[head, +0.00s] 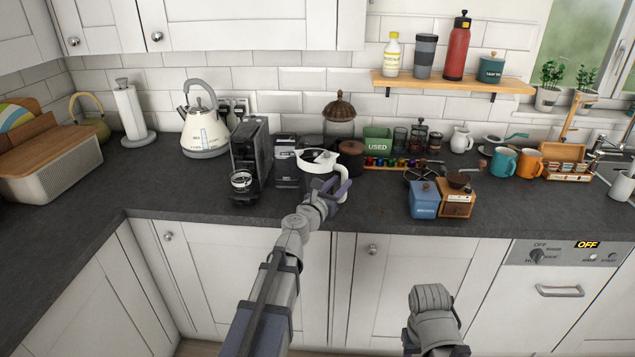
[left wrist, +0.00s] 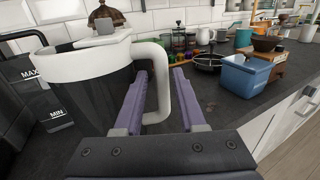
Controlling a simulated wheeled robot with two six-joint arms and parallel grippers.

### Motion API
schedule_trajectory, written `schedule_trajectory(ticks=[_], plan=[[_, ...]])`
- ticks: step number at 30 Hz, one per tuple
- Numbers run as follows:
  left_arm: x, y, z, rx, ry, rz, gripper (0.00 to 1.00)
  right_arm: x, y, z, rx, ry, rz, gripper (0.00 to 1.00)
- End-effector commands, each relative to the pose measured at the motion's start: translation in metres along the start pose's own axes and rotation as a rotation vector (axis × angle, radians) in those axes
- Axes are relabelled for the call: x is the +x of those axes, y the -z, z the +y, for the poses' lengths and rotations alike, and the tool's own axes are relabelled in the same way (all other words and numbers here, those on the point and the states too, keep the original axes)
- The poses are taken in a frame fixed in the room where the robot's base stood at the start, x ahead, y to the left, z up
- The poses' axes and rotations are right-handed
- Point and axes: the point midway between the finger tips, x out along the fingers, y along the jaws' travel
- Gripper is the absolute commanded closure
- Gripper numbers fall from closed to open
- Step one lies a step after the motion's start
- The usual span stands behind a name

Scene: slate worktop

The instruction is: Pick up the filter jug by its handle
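The filter jug (left wrist: 95,85) has a white rim and lid, a dark body and a white loop handle (left wrist: 165,88). In the left wrist view my left gripper (left wrist: 159,74) is open. Its purple fingers lie on either side of the handle, apart from each other and not closed on it. The right arm's gripper is not visible; only its link shows.
A dark container marked MAX and MIN (left wrist: 38,90) stands left of the jug. A coffee machine (head: 252,155) is further left. A blue box (head: 424,201) and a wooden grinder (head: 456,200) stand to the right. Bare worktop (head: 380,212) lies between the jug and the blue box.

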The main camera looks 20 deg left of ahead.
Motion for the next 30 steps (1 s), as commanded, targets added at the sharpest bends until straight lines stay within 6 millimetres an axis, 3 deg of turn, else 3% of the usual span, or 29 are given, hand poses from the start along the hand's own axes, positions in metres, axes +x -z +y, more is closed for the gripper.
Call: schedule_trajectory(ticks=[2,10,19,27,30], plan=[[0.011,0.000,0.000,0.001,0.001,0.000,0.61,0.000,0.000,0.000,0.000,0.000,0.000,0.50],[0.020,0.002,-0.001,0.002,0.002,0.000,0.61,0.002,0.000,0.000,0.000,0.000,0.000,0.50],[0.062,0.005,-0.001,0.003,0.002,0.001,0.61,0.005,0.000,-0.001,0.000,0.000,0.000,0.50],[0.063,0.005,-0.002,0.003,0.002,0.001,0.62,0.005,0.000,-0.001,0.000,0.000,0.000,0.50],[0.063,0.005,-0.002,0.003,0.002,0.001,0.73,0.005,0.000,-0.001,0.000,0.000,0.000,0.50]])
